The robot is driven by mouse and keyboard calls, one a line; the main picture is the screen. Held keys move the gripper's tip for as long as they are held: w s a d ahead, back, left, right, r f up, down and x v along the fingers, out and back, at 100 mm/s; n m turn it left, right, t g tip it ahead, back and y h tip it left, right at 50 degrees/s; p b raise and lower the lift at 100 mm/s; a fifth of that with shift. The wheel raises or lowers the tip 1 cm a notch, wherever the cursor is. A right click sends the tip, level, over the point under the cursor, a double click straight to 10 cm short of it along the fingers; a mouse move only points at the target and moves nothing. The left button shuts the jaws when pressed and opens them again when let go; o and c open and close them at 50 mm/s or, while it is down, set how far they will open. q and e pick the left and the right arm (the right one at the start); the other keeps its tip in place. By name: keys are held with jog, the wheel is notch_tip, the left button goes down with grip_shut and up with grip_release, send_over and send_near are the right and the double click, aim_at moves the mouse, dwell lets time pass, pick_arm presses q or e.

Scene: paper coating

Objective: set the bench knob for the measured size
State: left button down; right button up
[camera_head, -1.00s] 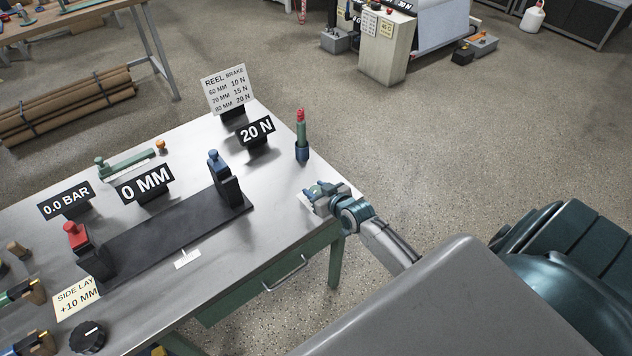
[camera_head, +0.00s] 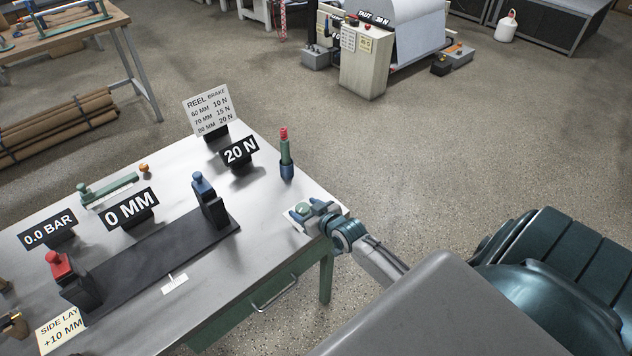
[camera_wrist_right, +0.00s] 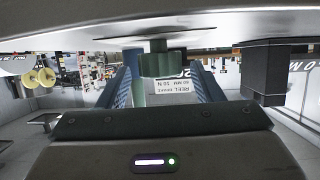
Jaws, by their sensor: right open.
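A green knob (camera_head: 302,209) stands at the bench's right front corner, with a white card under it. My right gripper (camera_head: 312,213) is at this knob, jaws open. In the right wrist view, which is upside down, the green knob (camera_wrist_right: 160,64) is between the two blue fingers; I cannot tell whether they touch it. A black display (camera_head: 240,150) reads 20 N. A reel brake card (camera_head: 208,110) lists 60 MM 10 N, 70 MM 15 N and 80 MM 20 N. Another display (camera_head: 131,209) reads 0 MM. My left gripper is out of view.
A black measuring bed (camera_head: 160,255) with a red-topped post (camera_head: 62,268) and a blue-topped post (camera_head: 203,190) lies on the grey bench. A green red-tipped tool (camera_head: 286,158) stands behind the knob. A 0.0 BAR display (camera_head: 48,229) is at left. Open floor lies right of the bench.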

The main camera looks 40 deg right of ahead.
jog(key=v, duration=0.9)
